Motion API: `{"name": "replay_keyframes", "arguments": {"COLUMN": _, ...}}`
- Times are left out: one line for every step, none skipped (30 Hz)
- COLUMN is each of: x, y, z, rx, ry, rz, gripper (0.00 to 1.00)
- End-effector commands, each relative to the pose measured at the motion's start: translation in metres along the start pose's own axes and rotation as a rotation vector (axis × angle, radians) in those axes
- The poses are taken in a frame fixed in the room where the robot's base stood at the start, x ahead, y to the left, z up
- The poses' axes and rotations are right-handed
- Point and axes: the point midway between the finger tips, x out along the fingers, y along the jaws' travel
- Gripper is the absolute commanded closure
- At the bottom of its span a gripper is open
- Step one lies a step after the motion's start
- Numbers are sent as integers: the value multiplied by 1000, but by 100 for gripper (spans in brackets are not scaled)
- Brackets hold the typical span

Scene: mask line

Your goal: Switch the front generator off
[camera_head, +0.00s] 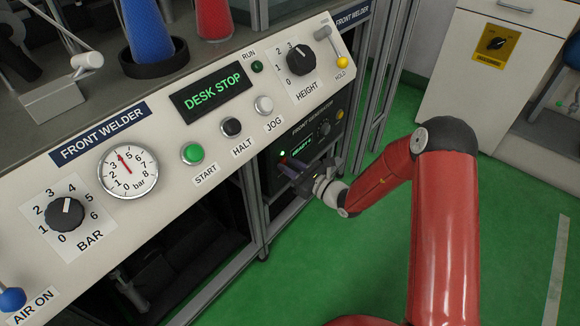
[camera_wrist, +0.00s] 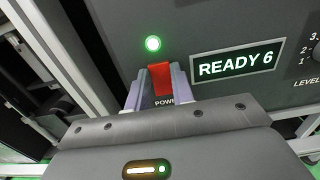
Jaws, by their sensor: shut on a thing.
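The front generator (camera_head: 268,176) is a dark panel under the right part of the welder desk. In the wrist view its panel (camera_wrist: 220,25) has a lit green lamp (camera_wrist: 153,44) and a display (camera_wrist: 236,63) reading "READY 6". A red power switch (camera_wrist: 161,78) sits below the lamp, above a partly covered "POWER" label. My gripper (camera_head: 288,166) is at the panel front, and in the wrist view its fingers (camera_wrist: 157,92) are shut on the red switch from both sides. The switch's lower part is hidden.
A level knob (camera_wrist: 316,50) is right of the display. The front welder desk (camera_head: 75,185) overhangs the generator, with start, halt and jog buttons, a height knob (camera_head: 300,60) and a "DESK STOP" display (camera_head: 211,91). Metal frame posts stand nearby. Green floor (camera_head: 375,240) is open at right.

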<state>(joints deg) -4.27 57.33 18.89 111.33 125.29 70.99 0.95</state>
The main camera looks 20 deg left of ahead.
Motion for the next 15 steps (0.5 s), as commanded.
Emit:
{"name": "replay_keyframes", "arguments": {"x": 0, "y": 0, "z": -7, "rx": 2, "ry": -25, "rz": -1, "gripper": 99}}
{"name": "replay_keyframes", "arguments": {"x": -1, "y": -1, "z": -9, "rx": 3, "ry": -43, "rz": -1, "gripper": 99}}
{"name": "replay_keyframes", "arguments": {"x": -1, "y": -1, "z": -11, "rx": 3, "ry": -70, "rz": -1, "gripper": 99}}
{"name": "replay_keyframes", "arguments": {"x": -1, "y": 0, "z": -12, "rx": 3, "ry": -91, "rz": -1, "gripper": 99}}
{"name": "replay_keyframes", "arguments": {"x": -2, "y": -1, "z": -12, "rx": 2, "ry": -113, "rz": -1, "gripper": 99}}
{"name": "replay_keyframes", "arguments": {"x": -2, "y": 0, "z": -13, "rx": 2, "ry": -141, "rz": -1, "gripper": 99}}
{"name": "replay_keyframes", "arguments": {"x": -2, "y": -1, "z": -13, "rx": 3, "ry": -163, "rz": -1, "gripper": 99}}
{"name": "replay_keyframes", "arguments": {"x": -2, "y": -1, "z": -14, "rx": 3, "ry": -182, "rz": -2, "gripper": 99}}
{"name": "replay_keyframes", "arguments": {"x": -2, "y": -1, "z": -13, "rx": 2, "ry": -208, "rz": -1, "gripper": 99}}
{"name": "replay_keyframes", "arguments": {"x": -2, "y": 0, "z": -13, "rx": 1, "ry": -224, "rz": 0, "gripper": 99}}
{"name": "replay_keyframes", "arguments": {"x": -2, "y": 0, "z": -12, "rx": 1, "ry": -238, "rz": 0, "gripper": 99}}
{"name": "replay_keyframes", "arguments": {"x": -2, "y": 0, "z": -11, "rx": 1, "ry": -254, "rz": 0, "gripper": 99}}
{"name": "replay_keyframes", "arguments": {"x": -2, "y": -1, "z": -11, "rx": 1, "ry": -262, "rz": -1, "gripper": 99}}
{"name": "replay_keyframes", "arguments": {"x": -2, "y": -1, "z": -10, "rx": 1, "ry": -268, "rz": -1, "gripper": 99}}
{"name": "replay_keyframes", "arguments": {"x": -2, "y": 0, "z": -9, "rx": 0, "ry": -273, "rz": -1, "gripper": 99}}
